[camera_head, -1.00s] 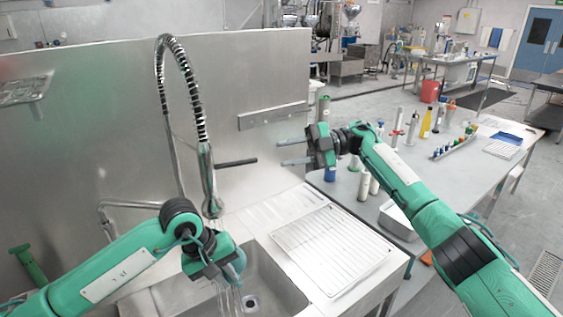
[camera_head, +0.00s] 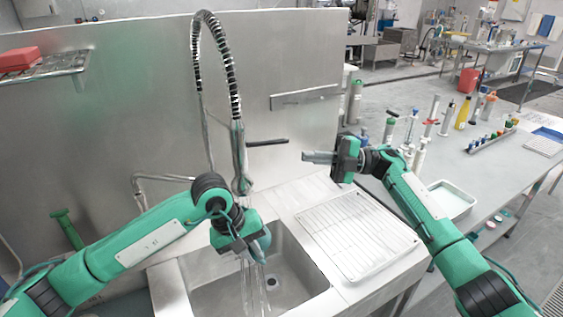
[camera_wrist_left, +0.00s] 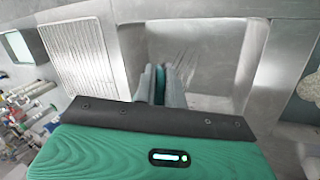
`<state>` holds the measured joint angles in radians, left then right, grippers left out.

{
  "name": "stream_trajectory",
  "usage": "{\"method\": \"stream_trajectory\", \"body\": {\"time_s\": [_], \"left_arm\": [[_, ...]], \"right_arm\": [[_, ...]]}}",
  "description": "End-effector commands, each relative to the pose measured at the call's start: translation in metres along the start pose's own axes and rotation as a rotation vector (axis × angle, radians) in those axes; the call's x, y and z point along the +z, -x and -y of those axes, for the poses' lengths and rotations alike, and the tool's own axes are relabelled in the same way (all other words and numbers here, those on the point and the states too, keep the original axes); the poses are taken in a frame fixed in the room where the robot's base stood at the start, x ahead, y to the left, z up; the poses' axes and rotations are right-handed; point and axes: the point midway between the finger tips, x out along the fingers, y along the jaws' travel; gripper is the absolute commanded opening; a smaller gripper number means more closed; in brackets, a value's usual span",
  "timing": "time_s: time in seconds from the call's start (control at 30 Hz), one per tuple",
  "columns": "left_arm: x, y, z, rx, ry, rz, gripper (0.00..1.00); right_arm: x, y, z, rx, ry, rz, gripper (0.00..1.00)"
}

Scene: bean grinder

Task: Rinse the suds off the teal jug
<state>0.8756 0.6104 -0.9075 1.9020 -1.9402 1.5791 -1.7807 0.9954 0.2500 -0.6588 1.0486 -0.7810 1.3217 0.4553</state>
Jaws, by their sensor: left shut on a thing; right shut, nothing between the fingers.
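My left gripper (camera_head: 258,250) is shut on the teal jug (camera_head: 264,240) over the sink basin (camera_head: 300,262), below the spray tap (camera_head: 240,165). Only a bluish-teal part of the jug shows beside the fingers; my gripper hides the rest. In the left wrist view a teal strip of the jug (camera_wrist_left: 160,80) shows between the fingers (camera_wrist_left: 158,92). Water streams (camera_head: 256,292) fall below the jug into the basin. I cannot make out suds. My right gripper (camera_head: 306,157) is shut and empty, above the drainboard area and right of the tap.
A wire drying rack (camera_head: 357,238) lies on the drainboard right of the sink. A steel splashback (camera_head: 130,110) stands behind. A tap lever (camera_head: 268,142) sticks out to the right. A bench (camera_head: 480,185) with bottles and a tray (camera_head: 450,200) is at right. A red block (camera_head: 18,58) sits on a wall shelf.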

Motion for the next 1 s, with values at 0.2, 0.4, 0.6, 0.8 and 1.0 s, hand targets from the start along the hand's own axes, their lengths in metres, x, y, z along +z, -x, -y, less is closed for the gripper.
{"method": "stream_trajectory", "body": {"time_s": [0.2, 0.4, 0.6, 0.8, 1.0], "left_arm": [[0.000, 0.000, 0.000, 0.000, 0.000, -0.001, 0.00], [0.000, 0.000, 0.000, 0.000, 0.000, 0.000, 0.00], [0.000, 0.000, 0.000, 0.000, 0.000, 0.000, 0.00], [0.000, 0.000, 0.000, 0.000, 0.000, -0.001, 0.00], [0.000, 0.000, 0.000, 0.000, 0.000, -0.001, 0.00]], "right_arm": [[-0.018, 0.003, 0.033, 0.171, 0.256, 0.074, 0.00], [-0.035, 0.014, 0.053, 0.288, 0.474, 0.198, 0.00], [-0.048, 0.026, 0.064, 0.342, 0.620, 0.304, 0.00], [-0.052, 0.027, 0.066, 0.356, 0.672, 0.346, 0.00], [-0.047, 0.003, 0.054, 0.358, 0.676, 0.346, 0.00]]}}
